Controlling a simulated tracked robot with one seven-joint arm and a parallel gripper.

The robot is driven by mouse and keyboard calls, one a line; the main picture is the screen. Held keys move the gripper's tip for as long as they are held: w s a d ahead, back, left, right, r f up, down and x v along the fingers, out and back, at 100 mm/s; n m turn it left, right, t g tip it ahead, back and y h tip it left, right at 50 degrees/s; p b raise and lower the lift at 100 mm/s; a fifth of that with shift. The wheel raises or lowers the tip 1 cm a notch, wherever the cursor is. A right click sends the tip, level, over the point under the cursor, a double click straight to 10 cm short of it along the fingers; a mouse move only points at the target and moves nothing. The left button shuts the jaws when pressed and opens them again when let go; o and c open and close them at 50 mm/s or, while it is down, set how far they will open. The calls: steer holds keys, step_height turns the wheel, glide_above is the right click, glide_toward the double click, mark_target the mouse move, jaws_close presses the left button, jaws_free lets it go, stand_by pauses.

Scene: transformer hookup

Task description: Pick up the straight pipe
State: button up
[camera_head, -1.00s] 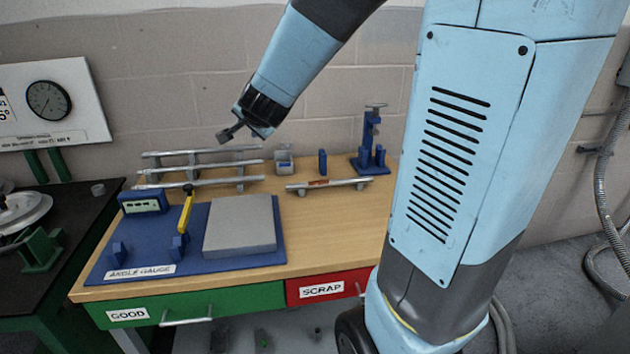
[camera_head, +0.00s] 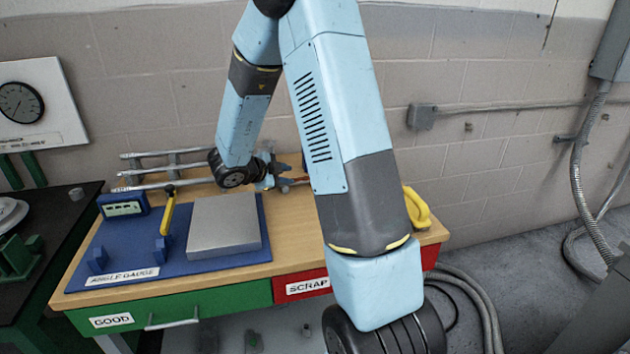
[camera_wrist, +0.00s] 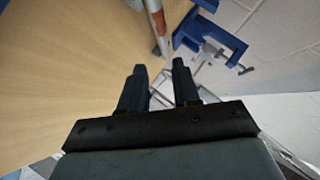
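In the wrist view a grey pipe with a reddish-brown section (camera_wrist: 158,20) runs from the top edge down toward my fingertips. My gripper (camera_wrist: 158,66) is open with nothing between its fingers, and the pipe's near end lies just beyond the tips, roughly in line with the gap. Whether they touch I cannot tell. In the head view my gripper (camera_head: 270,172) is over the back of the wooden bench, and my arm hides most of this pipe. More grey pipes (camera_head: 165,185) lie on a rack at the bench's back left, partly behind my wrist.
A blue clamp stand (camera_wrist: 212,38) is close to the right of the pipe. On the bench (camera_head: 285,245) are a blue angle gauge board (camera_head: 125,255) with a grey block (camera_head: 225,222) and yellow lever (camera_head: 168,212). A yellow object (camera_head: 418,208) is at the right end.

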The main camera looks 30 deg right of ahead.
mark_target(310, 189)
steer(key=x, duration=1.3)
steer(key=shift+w+f, duration=0.15)
steer(key=shift+c, duration=0.2)
jaws_close()
